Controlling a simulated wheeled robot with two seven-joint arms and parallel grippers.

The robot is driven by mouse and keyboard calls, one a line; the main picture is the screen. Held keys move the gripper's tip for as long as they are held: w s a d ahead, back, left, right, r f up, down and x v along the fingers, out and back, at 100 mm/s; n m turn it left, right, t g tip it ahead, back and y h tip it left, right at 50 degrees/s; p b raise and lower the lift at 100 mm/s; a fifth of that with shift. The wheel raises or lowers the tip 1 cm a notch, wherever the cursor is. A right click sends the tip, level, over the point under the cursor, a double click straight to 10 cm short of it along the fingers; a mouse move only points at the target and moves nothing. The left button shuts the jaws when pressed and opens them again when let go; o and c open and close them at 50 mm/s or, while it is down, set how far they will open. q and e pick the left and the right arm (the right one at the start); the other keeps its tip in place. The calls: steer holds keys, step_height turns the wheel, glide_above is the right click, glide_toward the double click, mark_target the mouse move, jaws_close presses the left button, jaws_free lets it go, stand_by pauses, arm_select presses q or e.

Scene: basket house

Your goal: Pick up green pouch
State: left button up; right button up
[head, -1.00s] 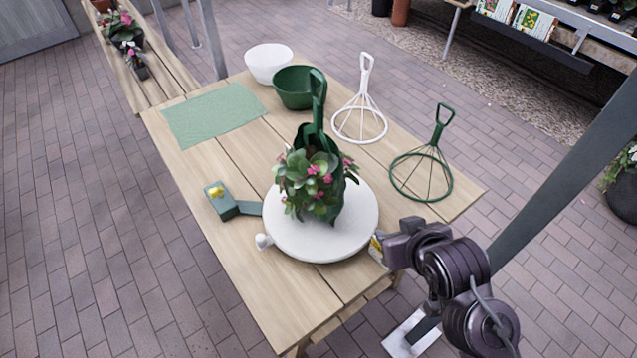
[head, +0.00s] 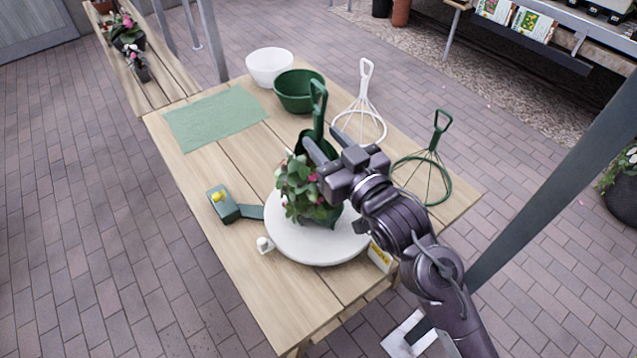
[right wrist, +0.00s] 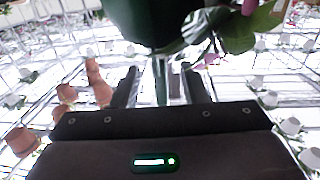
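The green pouch (head: 318,105) is dark green with a tall loop handle and stands with a leafy, pink-flowered plant (head: 300,185) on a round white turntable (head: 318,248). My right gripper (head: 322,138) is at the pouch's upper right, just below the handle, and partly hides the pouch and plant. Its two fingers are apart. In the right wrist view, the dark green pouch (right wrist: 155,22) fills the top, and a narrow green part shows between the open fingers (right wrist: 160,80). I cannot tell whether they touch it. My left gripper is not in view.
White (head: 270,66) and green (head: 298,90) bowls, a green mat (head: 215,117), white (head: 362,105) and green (head: 430,160) wire frames and a teal item (head: 222,205) share the wooden table. A yellow-labelled item (head: 380,258) is beside the turntable. The table's front is clear.

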mark_target(321, 136)
steer(key=shift+p+x, duration=0.3)
steer(key=shift+x, duration=1.2)
jaws_close()
steer(key=shift+r, duration=0.25)
